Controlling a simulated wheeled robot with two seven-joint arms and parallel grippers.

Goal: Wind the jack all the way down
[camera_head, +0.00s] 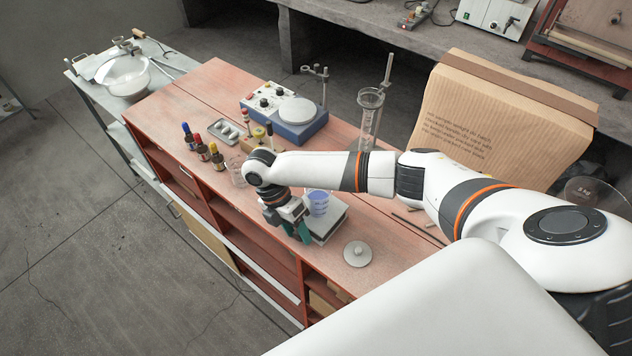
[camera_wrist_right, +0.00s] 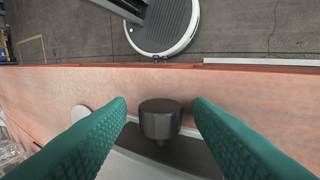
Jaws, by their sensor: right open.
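The jack (camera_head: 333,224) shows in the head view as a low block with a light grey top plate, partly hidden behind my right arm. A beaker with blue liquid (camera_head: 318,203) stands on it. In the right wrist view a dark round knob (camera_wrist_right: 160,119) on a short shaft sticks out from the jack's side. My right gripper (camera_head: 297,231) is at the jack's near left side, with teal fingers. Its fingers are open, one on each side of the knob, with a visible gap on both sides. My left gripper is not in view.
A grey disc with a small knob (camera_head: 357,253) lies right of the jack near the bench edge. Small dropper bottles (camera_head: 203,151), a blue-and-white stirrer (camera_head: 290,118) and a tall glass cylinder (camera_head: 367,118) stand farther back.

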